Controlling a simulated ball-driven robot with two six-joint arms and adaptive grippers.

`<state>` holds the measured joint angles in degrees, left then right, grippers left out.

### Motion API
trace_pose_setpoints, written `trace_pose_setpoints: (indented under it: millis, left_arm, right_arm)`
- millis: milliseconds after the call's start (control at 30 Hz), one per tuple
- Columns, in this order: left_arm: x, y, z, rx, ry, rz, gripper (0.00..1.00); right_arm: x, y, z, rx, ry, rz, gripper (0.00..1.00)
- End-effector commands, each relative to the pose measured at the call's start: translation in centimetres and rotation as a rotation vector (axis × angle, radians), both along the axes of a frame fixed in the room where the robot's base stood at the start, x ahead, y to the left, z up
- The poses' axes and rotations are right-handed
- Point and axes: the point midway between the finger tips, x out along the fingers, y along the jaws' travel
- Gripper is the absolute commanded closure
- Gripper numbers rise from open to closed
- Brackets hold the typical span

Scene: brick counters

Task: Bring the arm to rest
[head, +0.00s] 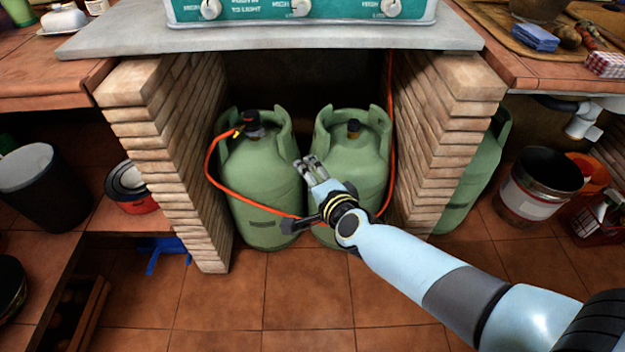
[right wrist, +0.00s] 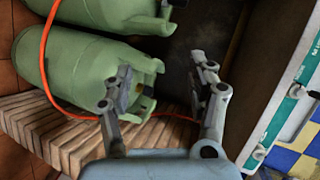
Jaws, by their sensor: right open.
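My right arm comes in from the lower right of the head view. Its gripper (head: 312,170) is in front of the gas cylinders under the stove counter. In the right wrist view the right gripper (right wrist: 165,88) is open, its two fingers spread apart with nothing between them. A green cylinder (right wrist: 85,75) lies behind the left finger in that view. My left gripper is not in view.
Two green gas cylinders, a left one (head: 262,190) and a right one (head: 350,150), stand between brick walls (head: 165,150). An orange hose (head: 225,180) loops around them. The stone counter (head: 270,38) overhangs above. Tiled floor (head: 250,300) in front is clear.

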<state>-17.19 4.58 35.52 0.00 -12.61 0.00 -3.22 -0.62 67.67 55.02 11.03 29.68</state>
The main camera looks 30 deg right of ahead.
Motion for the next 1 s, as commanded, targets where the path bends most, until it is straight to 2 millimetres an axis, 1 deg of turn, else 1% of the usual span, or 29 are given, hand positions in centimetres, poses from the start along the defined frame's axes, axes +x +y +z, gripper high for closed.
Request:
trace_pose_setpoints:
  millis: [100, 200, 667, 733, 767, 867, 967, 1000]
  left_arm:
    - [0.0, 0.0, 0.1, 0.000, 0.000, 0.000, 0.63]
    - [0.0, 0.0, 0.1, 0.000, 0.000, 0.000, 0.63]
    - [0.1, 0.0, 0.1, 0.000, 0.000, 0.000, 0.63]
    - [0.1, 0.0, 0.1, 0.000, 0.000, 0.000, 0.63]
    - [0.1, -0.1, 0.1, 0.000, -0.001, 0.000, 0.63]
    - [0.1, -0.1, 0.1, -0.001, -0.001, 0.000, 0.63]
    - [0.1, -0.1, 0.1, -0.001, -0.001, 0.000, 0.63]
    - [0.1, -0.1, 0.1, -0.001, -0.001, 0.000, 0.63]
  right_arm:
    - [-0.5, 0.1, -0.6, -0.023, 0.021, 0.018, 0.42]
    - [-0.7, 0.1, -0.8, -0.029, 0.027, 0.023, 0.42]
    - [-0.7, 0.1, -0.8, -0.028, 0.027, 0.022, 0.42]
    - [-1.3, 0.0, -1.2, -0.029, 0.036, 0.022, 0.42]
    - [-1.8, -0.1, -1.7, -0.031, 0.046, 0.022, 0.42]
    - [-5.0, -0.7, -4.6, -0.059, 0.115, 0.037, 0.42]
    - [-10.3, -0.9, -9.4, -0.159, 0.255, 0.125, 0.42]
    - [-12.9, -0.9, -11.6, -0.215, 0.324, 0.182, 0.42]
